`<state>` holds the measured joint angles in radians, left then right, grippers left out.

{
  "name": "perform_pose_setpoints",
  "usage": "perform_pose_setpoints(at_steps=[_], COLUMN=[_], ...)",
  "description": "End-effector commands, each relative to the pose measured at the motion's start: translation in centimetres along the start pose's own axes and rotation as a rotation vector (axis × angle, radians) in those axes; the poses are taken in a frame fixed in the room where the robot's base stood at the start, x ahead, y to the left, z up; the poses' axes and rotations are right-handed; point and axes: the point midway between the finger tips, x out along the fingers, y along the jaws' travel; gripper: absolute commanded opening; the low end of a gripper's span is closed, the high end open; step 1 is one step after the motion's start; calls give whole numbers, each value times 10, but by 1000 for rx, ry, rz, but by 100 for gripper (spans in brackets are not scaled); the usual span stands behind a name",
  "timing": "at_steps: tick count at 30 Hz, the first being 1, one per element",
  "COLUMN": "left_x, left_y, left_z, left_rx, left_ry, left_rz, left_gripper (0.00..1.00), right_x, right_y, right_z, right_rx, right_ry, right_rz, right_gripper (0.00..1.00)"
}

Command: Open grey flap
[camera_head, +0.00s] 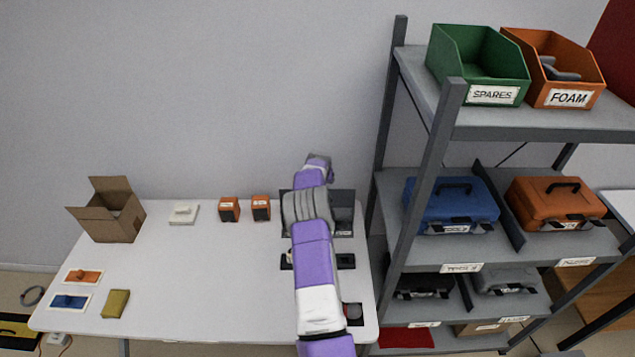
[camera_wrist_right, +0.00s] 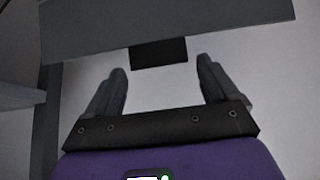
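A grey box-like unit (camera_head: 343,205) stands at the back right of the white table, mostly hidden behind my right arm. In the right wrist view a wide grey panel (camera_wrist_right: 170,25), which looks like the flap, crosses the top, with a dark tab (camera_wrist_right: 158,53) hanging below its lower edge. My right gripper (camera_wrist_right: 162,66) is open and empty, its fingers spread on either side of the tab. I cannot tell whether they touch anything. In the head view the right gripper (camera_head: 318,160) is near the unit's top. My left gripper is not in view.
A grey shelf rack (camera_head: 448,110) with bins and cases stands close on the right. The white table (camera_head: 210,280) has a clear middle. An open cardboard box (camera_head: 115,222), small orange boxes (camera_head: 229,209) and a white block (camera_head: 184,213) stand along its back.

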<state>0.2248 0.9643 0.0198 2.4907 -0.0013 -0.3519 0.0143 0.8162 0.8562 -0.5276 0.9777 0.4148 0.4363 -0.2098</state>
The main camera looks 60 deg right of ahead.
Motion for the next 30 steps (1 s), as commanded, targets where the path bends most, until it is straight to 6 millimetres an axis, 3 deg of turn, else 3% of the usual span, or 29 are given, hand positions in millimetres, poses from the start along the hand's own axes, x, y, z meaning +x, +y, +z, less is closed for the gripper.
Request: perform_pose_setpoints(at_steps=[11, 24, 30], left_x=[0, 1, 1], left_y=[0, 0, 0], left_z=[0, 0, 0], left_rx=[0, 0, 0], left_ry=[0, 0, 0], left_rz=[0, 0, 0], left_gripper=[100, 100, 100], right_x=[-2, -61, -74], right_y=[-1, -1, 0], right_z=[3, 1, 2], right_rx=[0, -1, 0], right_ry=[-9, -5, -5], right_rz=[-1, -2, -1], right_gripper=[89, 89, 89])
